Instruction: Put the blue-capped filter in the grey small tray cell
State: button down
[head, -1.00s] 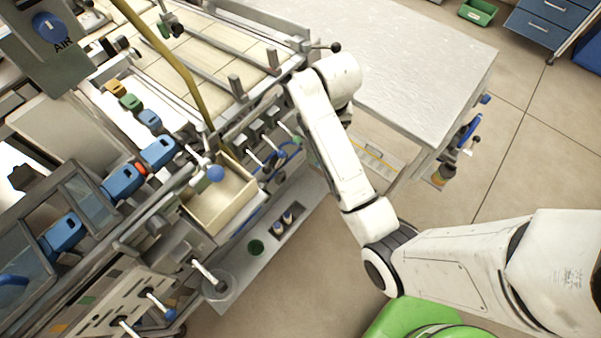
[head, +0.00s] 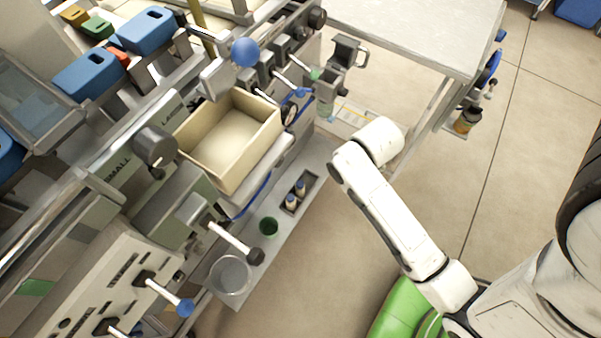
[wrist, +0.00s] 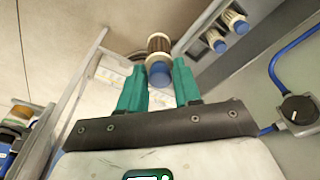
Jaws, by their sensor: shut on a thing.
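My gripper (wrist: 159,85) has two teal fingers in the wrist view. It is shut on a blue-capped filter (wrist: 158,47), which has a brown pleated body and a pale band; the blue cap points towards me. The gripper and held filter are hidden behind my arm in the head view. The grey small tray cell (head: 312,178) is a dark recess in a long grey ledge. Two other blue-capped filters (head: 296,194) stand in it, with bare room at its upper end. These two filters (wrist: 222,32) also show at upper right in the wrist view, apart from the held one.
Levers and knobs jut from the station. A pale table (head: 420,30) stands behind; floor is open to the right.

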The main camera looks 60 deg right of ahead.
jog(key=shift+s+a+f, duration=0.1)
jog(key=shift+a+f, duration=0.1)
jog(key=shift+f, duration=0.15)
jog(key=shift+w+f, duration=0.2)
jog(key=shift+w, duration=0.05)
jog(key=w+f+b, duration=0.1)
jog(key=w+f, duration=0.3)
jog(key=w+d+f+b, duration=0.1)
jog(key=w+f+b, duration=0.1)
jog(key=w+f, duration=0.2)
jog(key=w+f+b, duration=0.2)
jog(key=w+f, duration=0.2)
jog(key=w, duration=0.1)
jog(key=shift+w+d+f, duration=0.1)
jog(key=shift+d+f, duration=0.2)
jog(key=c, duration=0.8)
grip_release()
